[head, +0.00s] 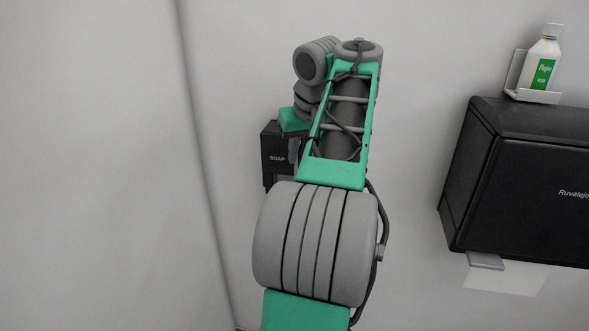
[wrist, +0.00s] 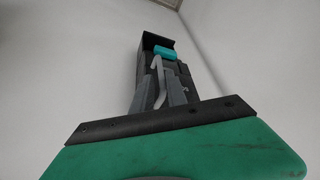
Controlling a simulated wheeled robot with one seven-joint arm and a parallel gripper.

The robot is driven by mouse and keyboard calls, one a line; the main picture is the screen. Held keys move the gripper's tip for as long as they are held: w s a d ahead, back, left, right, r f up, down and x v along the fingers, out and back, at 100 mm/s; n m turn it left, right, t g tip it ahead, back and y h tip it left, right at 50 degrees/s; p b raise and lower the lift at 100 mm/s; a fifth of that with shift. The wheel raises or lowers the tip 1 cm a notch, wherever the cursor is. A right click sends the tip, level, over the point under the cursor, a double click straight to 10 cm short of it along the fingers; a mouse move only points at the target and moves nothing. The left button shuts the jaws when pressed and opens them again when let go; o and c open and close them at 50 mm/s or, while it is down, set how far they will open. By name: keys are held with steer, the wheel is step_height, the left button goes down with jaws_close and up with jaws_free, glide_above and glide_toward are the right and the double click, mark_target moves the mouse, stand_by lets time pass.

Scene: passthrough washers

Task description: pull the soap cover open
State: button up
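The black soap dispenser (head: 272,158), labelled SOAP, is on the wall behind my arm, which hides its right part in the head view. In the wrist view the dispenser (wrist: 148,42) is seen from below, with a small teal part (wrist: 163,52) and a pale curved strip (wrist: 157,72) at it. My gripper (wrist: 161,84) is just below and in front of it. Its two grey fingers stand apart with the pale strip between them. I cannot tell whether they touch the strip or the cover. The cover's edge and how far it is open are unclear.
A black towel dispenser (head: 530,180) with a paper sheet (head: 508,277) hangs on the wall at right. A white bottle with a green label (head: 544,60) sits in a holder above it. A wall corner runs down left of the soap dispenser.

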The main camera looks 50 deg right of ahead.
mark_target(297, 161)
steer(key=b+x, duration=0.2)
steer(key=x, duration=0.2)
steer(key=shift+f, duration=0.1)
jaws_close()
stand_by(1.3)
